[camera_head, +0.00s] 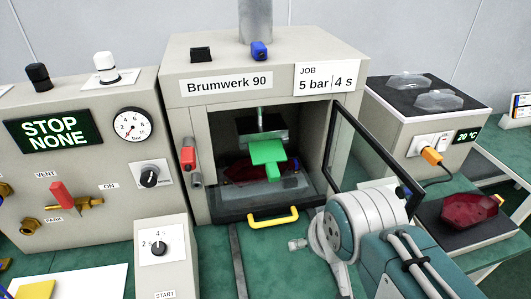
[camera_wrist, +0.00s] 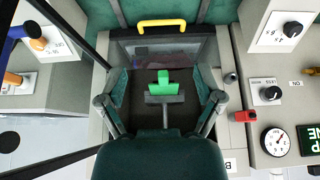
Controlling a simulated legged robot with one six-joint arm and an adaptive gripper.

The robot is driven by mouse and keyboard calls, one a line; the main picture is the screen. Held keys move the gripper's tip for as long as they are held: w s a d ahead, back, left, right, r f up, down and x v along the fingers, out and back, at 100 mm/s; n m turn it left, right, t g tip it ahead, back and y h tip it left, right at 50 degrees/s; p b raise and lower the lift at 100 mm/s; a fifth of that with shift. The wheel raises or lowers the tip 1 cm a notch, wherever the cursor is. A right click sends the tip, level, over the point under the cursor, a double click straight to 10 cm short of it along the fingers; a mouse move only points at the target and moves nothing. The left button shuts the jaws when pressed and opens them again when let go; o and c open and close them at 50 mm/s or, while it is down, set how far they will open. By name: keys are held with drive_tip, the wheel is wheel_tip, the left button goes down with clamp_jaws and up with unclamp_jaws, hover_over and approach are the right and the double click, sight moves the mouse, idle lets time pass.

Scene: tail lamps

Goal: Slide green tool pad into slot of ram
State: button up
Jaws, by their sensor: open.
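The green tool pad (camera_head: 267,152) is inside the press chamber, a flat plate with a short tab towards the front. It also shows in the wrist view (camera_wrist: 160,88), in front of the grey edge of the ram (camera_wrist: 165,99). The ram hangs on its rod (camera_head: 260,117) in the chamber's upper part. The pad projects forward of it; how far it sits in the slot, I cannot tell. My gripper (camera_wrist: 161,82) is open, with one finger on each side of the pad in the wrist view, without visible contact. In the head view its fingers are not clear.
The press door (camera_head: 376,155) stands open to the right, near my arm. A yellow handle (camera_head: 272,217) is at the chamber's front. A dark red lamp part (camera_head: 240,172) lies below the pad. A red lens (camera_head: 460,213) lies on the right-hand bench.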

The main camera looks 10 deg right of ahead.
sight(273, 170)
drive_tip(key=w+f+t, duration=0.2)
drive_tip(key=w+t, duration=0.1)
drive_tip(key=w, duration=1.8)
drive_tip(key=x, duration=1)
drive_tip(key=shift+w, duration=0.45)
drive_tip(key=shift+r, duration=0.1)
clamp_jaws()
